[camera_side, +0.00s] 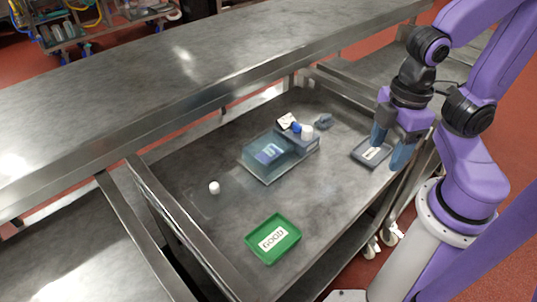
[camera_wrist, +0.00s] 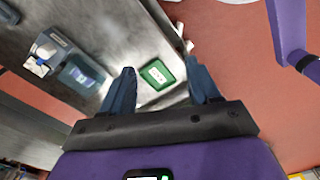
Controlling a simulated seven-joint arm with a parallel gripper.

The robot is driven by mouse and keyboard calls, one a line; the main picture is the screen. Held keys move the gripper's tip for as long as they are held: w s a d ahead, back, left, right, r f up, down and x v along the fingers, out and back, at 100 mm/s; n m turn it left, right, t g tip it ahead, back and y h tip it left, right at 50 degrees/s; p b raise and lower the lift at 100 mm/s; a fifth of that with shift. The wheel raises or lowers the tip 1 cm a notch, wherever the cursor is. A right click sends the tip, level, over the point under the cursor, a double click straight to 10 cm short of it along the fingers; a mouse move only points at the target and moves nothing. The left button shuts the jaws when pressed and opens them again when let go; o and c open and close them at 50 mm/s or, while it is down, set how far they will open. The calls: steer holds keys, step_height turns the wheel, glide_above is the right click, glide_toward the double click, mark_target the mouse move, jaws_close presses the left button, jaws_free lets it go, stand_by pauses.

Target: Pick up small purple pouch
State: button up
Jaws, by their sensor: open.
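A small blue-purple pouch (camera_side: 268,154) with pale marking lies in a clear, bluish bin (camera_side: 262,176) in the middle of the metal table. In the wrist view a bluish pouch (camera_wrist: 88,72) shows in the same bin at the left. It is the only pouch I can make out. My gripper (camera_side: 391,148) is open and empty, pointing down near the dark labelled tray at the table's right side, well apart from the pouch. In the wrist view the open fingers (camera_wrist: 159,68) frame the green tray beyond them.
A grey holder with a white bottle (camera_side: 307,132), a blue cap (camera_side: 296,127) and a card (camera_side: 286,121) adjoins the bin.

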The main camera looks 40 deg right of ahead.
steer(key=m, duration=3.1)
glide_above(269, 151)
step_height(269, 151, down, 10)
step_height(269, 151, down, 17)
steer(key=shift+w, duration=0.15)
steer(key=c, duration=0.9)
steer(key=shift+r, duration=0.15)
